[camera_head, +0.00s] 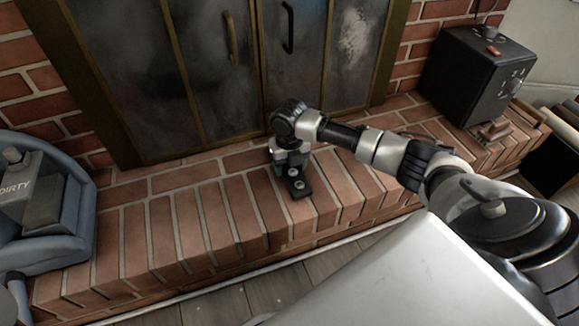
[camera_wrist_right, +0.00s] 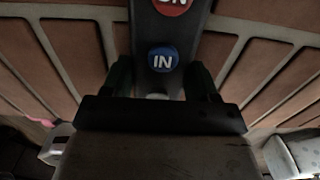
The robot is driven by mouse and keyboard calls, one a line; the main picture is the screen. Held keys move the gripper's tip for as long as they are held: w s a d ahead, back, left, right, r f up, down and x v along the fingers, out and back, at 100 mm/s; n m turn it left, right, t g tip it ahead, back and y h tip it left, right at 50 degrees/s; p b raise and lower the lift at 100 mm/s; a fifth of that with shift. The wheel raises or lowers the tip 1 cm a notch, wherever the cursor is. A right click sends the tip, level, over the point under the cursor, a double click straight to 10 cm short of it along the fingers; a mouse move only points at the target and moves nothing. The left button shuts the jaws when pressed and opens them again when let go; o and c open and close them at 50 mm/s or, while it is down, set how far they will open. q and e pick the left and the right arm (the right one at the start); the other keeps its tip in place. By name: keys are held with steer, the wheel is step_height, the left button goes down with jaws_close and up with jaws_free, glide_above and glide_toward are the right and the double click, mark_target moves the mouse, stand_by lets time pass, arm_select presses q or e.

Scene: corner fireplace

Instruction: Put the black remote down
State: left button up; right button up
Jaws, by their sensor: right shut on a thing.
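The black remote (camera_head: 298,187) is at the brick hearth, in front of the fireplace doors, with its near end sticking out below my right gripper (camera_head: 289,160). In the right wrist view the remote (camera_wrist_right: 170,35) runs up between the two fingers of the right gripper (camera_wrist_right: 160,78). It shows a blue round button marked "IN" and part of a red one. The right gripper is shut on the remote and points down at the hearth. I cannot tell whether the remote touches the bricks. My left gripper is not in view.
The brick hearth (camera_head: 150,232) is bare to the left of the remote. A blue container (camera_head: 75,215) holding a grey box marked "DIRTY" (camera_head: 22,188) stands at the left. A black box with a red item on top (camera_head: 470,75) stands at the right. Glass fireplace doors (camera_head: 225,65) rise behind.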

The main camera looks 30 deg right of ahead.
steer(key=o, duration=1)
steer(key=shift+f, duration=0.1)
